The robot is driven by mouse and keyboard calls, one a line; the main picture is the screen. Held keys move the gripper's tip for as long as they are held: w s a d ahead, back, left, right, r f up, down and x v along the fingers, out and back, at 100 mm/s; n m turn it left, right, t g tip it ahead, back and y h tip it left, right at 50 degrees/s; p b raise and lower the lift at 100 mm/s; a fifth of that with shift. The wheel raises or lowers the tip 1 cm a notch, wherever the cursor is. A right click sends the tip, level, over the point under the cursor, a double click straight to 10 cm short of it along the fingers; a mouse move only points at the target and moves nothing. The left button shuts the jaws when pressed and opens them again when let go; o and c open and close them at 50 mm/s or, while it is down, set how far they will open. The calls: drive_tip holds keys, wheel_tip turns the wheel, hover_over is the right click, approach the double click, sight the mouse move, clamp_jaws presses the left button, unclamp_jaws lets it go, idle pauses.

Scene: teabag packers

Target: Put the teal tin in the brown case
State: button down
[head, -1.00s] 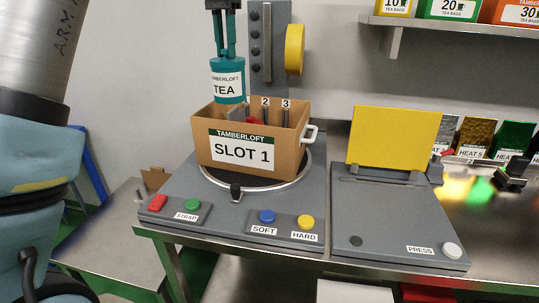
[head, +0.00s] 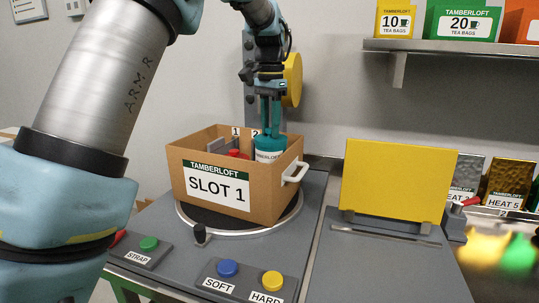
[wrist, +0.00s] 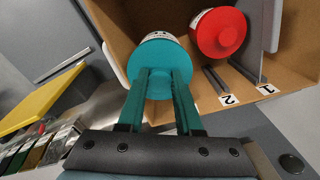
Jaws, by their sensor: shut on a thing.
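The teal tin (head: 270,155) is held by my gripper (head: 270,134), with its lower part inside the brown case (head: 262,207). The case's front wall hides the tin's bottom, so I cannot tell whether it touches the floor. In the wrist view the tin (wrist: 153,62) sits between my gripper's teal fingers (wrist: 157,82), over the case's interior. The case (wrist: 125,18) is open at the top and carries a SLOT 1 label.
A red tin (wrist: 218,33) stands in the case beside the teal tin, near a grey divider (wrist: 263,25). The case has a white handle (head: 296,173) and sits on a round turntable (head: 275,226). A yellow press plate (head: 400,183) stands to the right.

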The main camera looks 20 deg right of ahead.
sight(270, 154)
drive_tip(key=shift+f+p, duration=0.55)
drive_tip(key=shift+f, duration=3.3)
drive_tip(key=c, duration=0.6)
unclamp_jaws()
drive_tip(key=shift+f, duration=0.1)
wheel_tip(270, 154, up, 12)
drive_tip(key=shift+r+b, duration=0.15)
drive_tip(key=shift+b, duration=0.75)
